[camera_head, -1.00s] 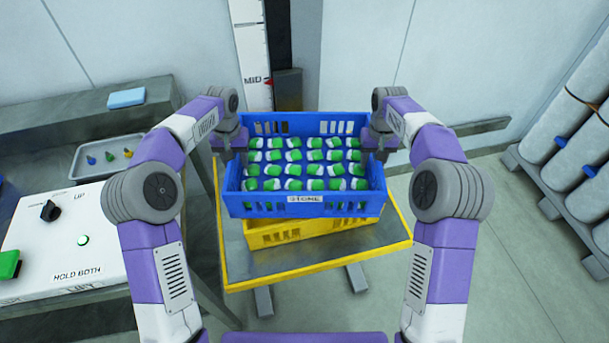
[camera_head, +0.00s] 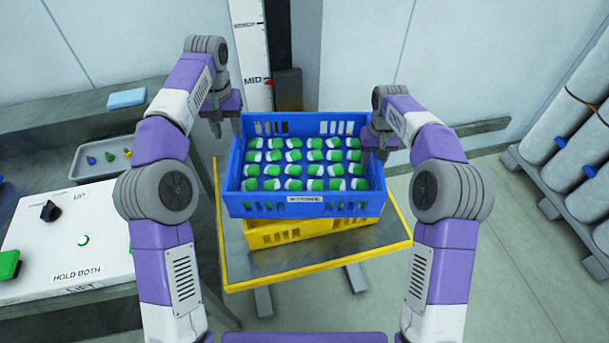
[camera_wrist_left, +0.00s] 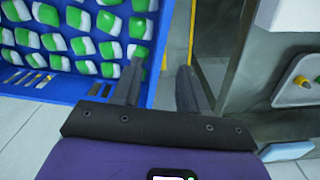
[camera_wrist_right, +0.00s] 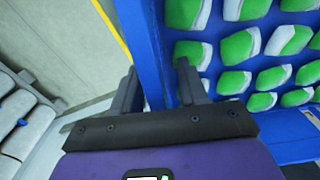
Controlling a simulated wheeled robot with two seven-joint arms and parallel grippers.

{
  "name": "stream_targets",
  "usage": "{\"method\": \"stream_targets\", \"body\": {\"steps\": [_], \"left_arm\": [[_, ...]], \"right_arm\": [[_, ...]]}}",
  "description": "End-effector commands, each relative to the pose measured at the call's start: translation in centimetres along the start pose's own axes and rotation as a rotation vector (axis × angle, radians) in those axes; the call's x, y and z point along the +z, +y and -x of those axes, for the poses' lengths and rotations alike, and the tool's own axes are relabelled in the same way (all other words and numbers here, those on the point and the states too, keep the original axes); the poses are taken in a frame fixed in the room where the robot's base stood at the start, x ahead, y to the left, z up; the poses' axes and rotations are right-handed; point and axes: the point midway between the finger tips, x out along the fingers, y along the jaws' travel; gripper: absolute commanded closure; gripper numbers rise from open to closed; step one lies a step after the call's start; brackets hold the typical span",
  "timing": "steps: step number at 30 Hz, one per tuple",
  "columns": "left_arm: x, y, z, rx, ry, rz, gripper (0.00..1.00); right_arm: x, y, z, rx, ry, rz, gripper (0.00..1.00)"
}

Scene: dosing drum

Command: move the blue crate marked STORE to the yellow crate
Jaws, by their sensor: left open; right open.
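The blue crate (camera_head: 350,203) marked STORE holds rows of green-and-white pieces. It sits on top of the yellow crate (camera_head: 275,238), whose front shows below it. My right gripper (camera_head: 374,153) is open at the right wall of the blue crate. In the right wrist view (camera_wrist_right: 158,85) the blue wall runs between its fingers.
The crates stand on a yellow-edged metal platform (camera_head: 290,276). A control box (camera_head: 75,235) with a green light, a grey tray (camera_head: 95,172) and a blue block (camera_head: 126,98) lie on the left bench. A vertical scale marked MID (camera_head: 250,60) stands behind. Grey cylinders (camera_head: 560,130) stand right.

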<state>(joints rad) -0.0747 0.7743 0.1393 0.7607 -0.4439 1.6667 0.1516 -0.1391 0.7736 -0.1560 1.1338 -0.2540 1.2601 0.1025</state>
Motion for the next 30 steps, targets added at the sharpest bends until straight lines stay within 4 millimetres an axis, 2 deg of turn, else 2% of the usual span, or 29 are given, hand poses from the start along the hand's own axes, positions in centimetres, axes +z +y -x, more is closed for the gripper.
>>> {"method": "stream_targets", "body": {"steps": [5, 12, 15, 21, 30], "left_arm": [[0.0, 0.0, 0.0, 0.000, -0.001, 0.000, 0.57], [0.0, 0.0, 0.0, 0.000, -0.001, 0.000, 0.57], [0.0, 0.0, 0.0, 0.000, -0.001, 0.000, 0.57], [0.0, 0.0, 0.0, 0.000, -0.001, 0.000, 0.57], [0.0, 0.0, 0.0, 0.000, -0.001, 0.000, 0.57]], "right_arm": [[-0.1, 0.0, 3.1, -0.001, 0.005, 0.000, 0.57], [-0.1, -0.1, 8.4, -0.001, 0.005, 0.001, 0.57], [-0.1, 0.0, 9.7, -0.001, 0.003, 0.000, 0.57], [0.0, 0.0, 11.3, -0.001, 0.002, 0.000, 0.57], [0.0, 0.0, 11.5, -0.001, 0.000, 0.001, 0.57]]}}
